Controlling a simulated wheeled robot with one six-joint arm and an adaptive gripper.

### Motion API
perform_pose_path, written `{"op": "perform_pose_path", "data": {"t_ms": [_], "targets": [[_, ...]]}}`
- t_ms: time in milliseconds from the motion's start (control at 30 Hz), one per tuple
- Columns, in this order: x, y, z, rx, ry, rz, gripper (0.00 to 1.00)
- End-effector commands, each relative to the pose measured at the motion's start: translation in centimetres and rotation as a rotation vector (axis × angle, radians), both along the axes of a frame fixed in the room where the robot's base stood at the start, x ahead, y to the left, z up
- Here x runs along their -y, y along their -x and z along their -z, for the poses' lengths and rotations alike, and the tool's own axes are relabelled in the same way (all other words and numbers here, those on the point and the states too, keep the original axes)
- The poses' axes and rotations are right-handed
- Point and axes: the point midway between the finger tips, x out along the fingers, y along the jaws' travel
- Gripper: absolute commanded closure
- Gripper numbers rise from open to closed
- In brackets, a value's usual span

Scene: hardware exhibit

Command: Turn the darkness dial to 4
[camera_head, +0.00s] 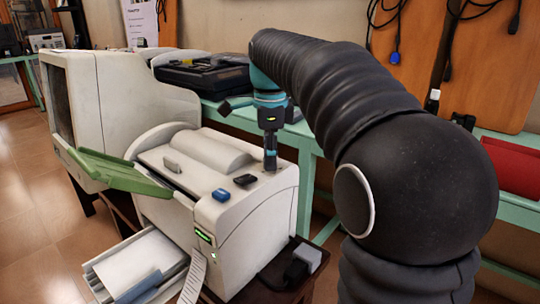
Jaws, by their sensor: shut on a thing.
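The cream printer-like machine (257,215) stands at the centre on a dark stand. My gripper (270,166) points down onto the right rear of its top and is shut on a small part there, which I take to be the darkness dial. The fingers hide that part, so its marks and setting cannot be read. A dark control (245,180) and a blue control (221,195) sit on the top to the left of my gripper, apart from it.
A green flap (122,172) and a paper tray (135,268) are on the machine's left and front. An old monitor (105,100) stands behind left. A black device (203,76) lies on the green bench behind. A grey block (305,256) lies at the machine's lower right.

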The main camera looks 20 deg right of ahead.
Motion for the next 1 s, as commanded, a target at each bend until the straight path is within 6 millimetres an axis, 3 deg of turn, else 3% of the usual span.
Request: {"op": "perform_pose_path", "data": {"t_ms": [67, 100, 200, 633, 1000], "targets": [[0.0, 0.0, 0.1, -0.002, 0.001, 0.001, 1.0], [0.0, 0.0, 0.1, -0.002, 0.001, 0.001, 0.65], [0.0, 0.0, 0.1, -0.002, 0.001, 0.0, 0.45], [0.0, 0.0, -0.9, 0.0, 0.0, 0.0, 0.45], [0.0, -0.2, -7.1, 0.002, 0.0, 0.0, 0.45]]}}
